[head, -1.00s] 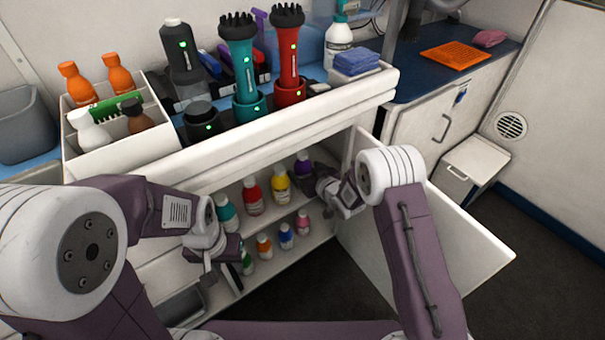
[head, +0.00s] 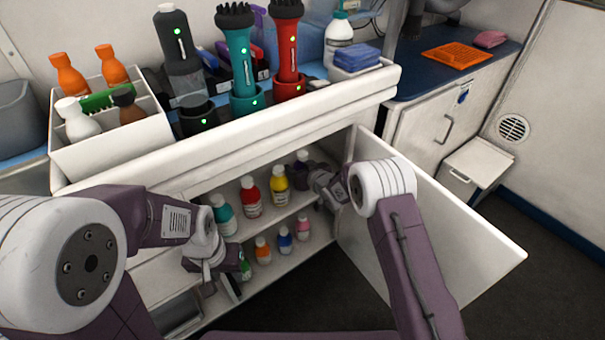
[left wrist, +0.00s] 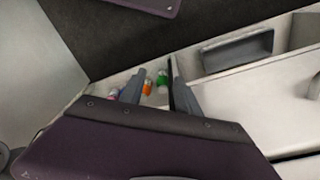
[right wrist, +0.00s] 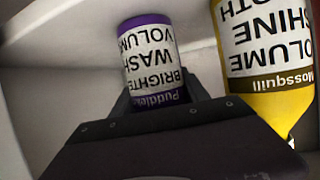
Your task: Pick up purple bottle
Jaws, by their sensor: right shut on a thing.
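The purple bottle (head: 301,168) stands at the right end of the upper shelf in the open cabinet, partly hidden by my right gripper. In the right wrist view, the purple bottle (right wrist: 152,62) has a white label and sits between the fingers. My right gripper (right wrist: 158,92) is shut on it; it also shows in the head view (head: 313,175). I cannot tell whether the bottle is clear of the shelf. My left gripper (left wrist: 157,80) is open and empty, near the lower shelf's left end; it also shows in the head view (head: 222,284).
A yellow bottle (head: 279,180) stands close beside the purple one, with red (head: 251,198) and teal (head: 223,215) bottles further left. Smaller bottles line the lower shelf. The open cabinet door (head: 430,235) stands right of my right arm. The counter edge (head: 250,132) overhangs the shelves.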

